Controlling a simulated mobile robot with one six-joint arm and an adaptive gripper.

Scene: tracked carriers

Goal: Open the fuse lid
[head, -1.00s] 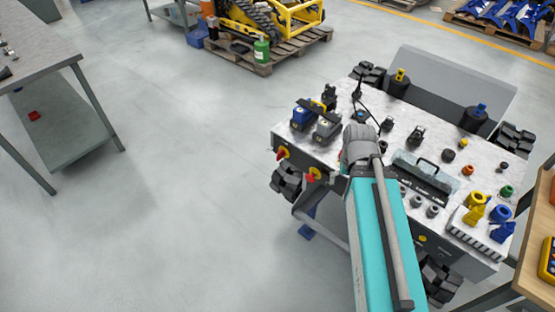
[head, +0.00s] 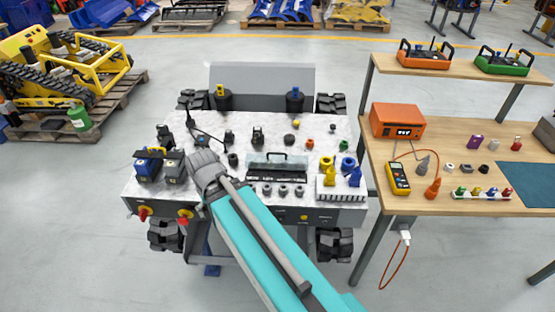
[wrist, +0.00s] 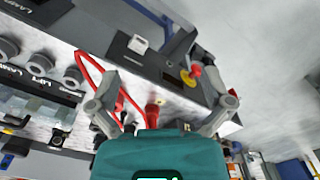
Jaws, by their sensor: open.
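In the wrist view the lid (wrist: 22,104) is at the left edge, partly cut off. My gripper (wrist: 160,108) is open, with its two grey fingers spread apart. It is beside the lid, not touching it. Red plugs and a red cable show between and behind the fingers. In the head view my wrist hides the fingers, left of the fuse block.
Blue and grey connectors (head: 148,165) stand left of my wrist. Three grey knobs (head: 283,190) line the front of the fuse block. Yellow and blue plugs (head: 340,170) stand to the right on a white ribbed block. A wooden workbench (head: 440,150) stands right of the carrier.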

